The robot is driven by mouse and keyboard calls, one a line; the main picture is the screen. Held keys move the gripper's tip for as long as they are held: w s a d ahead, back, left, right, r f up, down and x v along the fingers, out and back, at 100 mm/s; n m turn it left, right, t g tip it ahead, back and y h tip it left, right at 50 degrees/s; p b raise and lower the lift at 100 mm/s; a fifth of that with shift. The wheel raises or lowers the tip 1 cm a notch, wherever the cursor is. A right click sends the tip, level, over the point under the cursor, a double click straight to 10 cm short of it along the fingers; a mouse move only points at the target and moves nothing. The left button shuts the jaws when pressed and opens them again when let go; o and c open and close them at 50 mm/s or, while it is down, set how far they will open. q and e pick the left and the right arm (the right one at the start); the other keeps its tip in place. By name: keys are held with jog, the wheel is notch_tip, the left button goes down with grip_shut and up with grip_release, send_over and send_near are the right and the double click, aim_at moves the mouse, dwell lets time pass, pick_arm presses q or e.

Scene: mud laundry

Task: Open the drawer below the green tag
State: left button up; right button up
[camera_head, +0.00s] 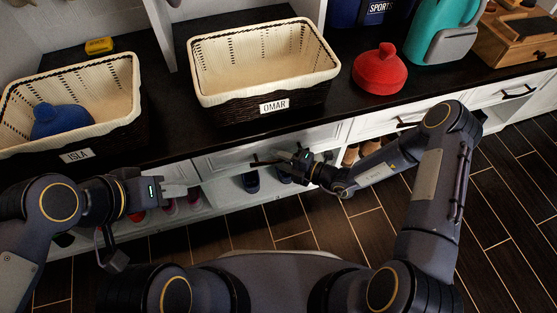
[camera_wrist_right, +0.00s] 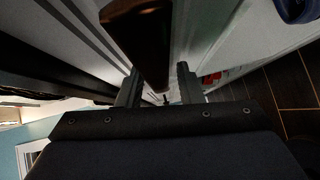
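A white drawer front (camera_head: 232,157) lies under the dark counter edge, below the OMAR basket (camera_head: 262,75). My right gripper (camera_head: 282,164) is at this drawer front. In the right wrist view, a dark drawer handle (camera_wrist_right: 140,38) lies between the fingers of the right gripper (camera_wrist_right: 159,82), which stand apart. I cannot tell whether either finger touches it. My left gripper (camera_head: 188,187) is in front of the cabinet below the ISLA basket (camera_head: 70,135); its finger opening is unclear. I see no clear green tag on a drawer.
More drawers with dark handles (camera_head: 518,92) run along the right. Shoes (camera_head: 251,181) stand on the low shelf beneath. The tiled floor (camera_head: 335,225) is clear.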

jog(key=shift+a, duration=0.15)
grip_shut()
dwell(0.4)
